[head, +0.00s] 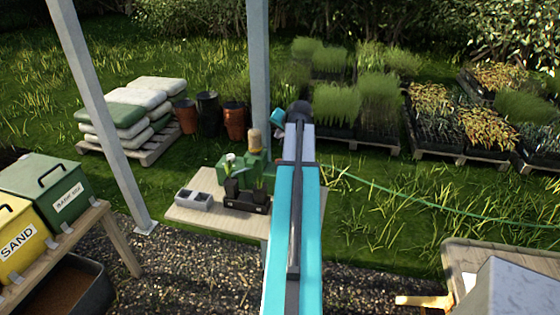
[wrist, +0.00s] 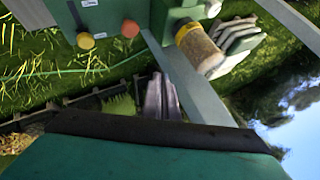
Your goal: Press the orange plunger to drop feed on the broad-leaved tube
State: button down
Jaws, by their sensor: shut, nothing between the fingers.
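The orange plunger (wrist: 130,28) shows as a round knob near the top of the wrist view, beside a yellow knob (wrist: 85,40). Both are on the green dispenser, which stands on the small table in the head view (head: 232,172). My gripper (wrist: 162,82) is shut and empty. In the wrist view its grey fingers appear below and right of the orange knob, apart from it in the picture. In the head view my arm hides the fingers. Dark tubes stand in a black holder (head: 246,206) in front of the dispenser; I cannot tell which is broad-leaved.
A clear feed jar with a yellow band (wrist: 200,48) is right of the knobs. A grey two-cell block (head: 194,199) sits on the table (head: 225,222). A pale post (head: 260,75) rises behind the dispenser. Sand and other bins (head: 20,235) stand at left.

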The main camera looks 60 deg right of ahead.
jog(key=shift+f, duration=0.1)
jog(key=shift+f+b, duration=2.4)
jog(key=shift+f, duration=1.9)
jog(key=shift+s+f, duration=0.1)
jog(key=shift+f, duration=0.1)
jog(key=shift+s+f+b, duration=0.1)
jog(key=shift+f+b, duration=0.15)
jog(key=shift+b, duration=0.05)
jog(key=shift+f+b, duration=0.45)
jog(key=shift+f, duration=0.35)
dwell(0.4)
jog(key=shift+r, duration=0.1)
dwell(0.3)
jog(key=shift+r+p, duration=0.65)
jog(key=shift+r, duration=0.5)
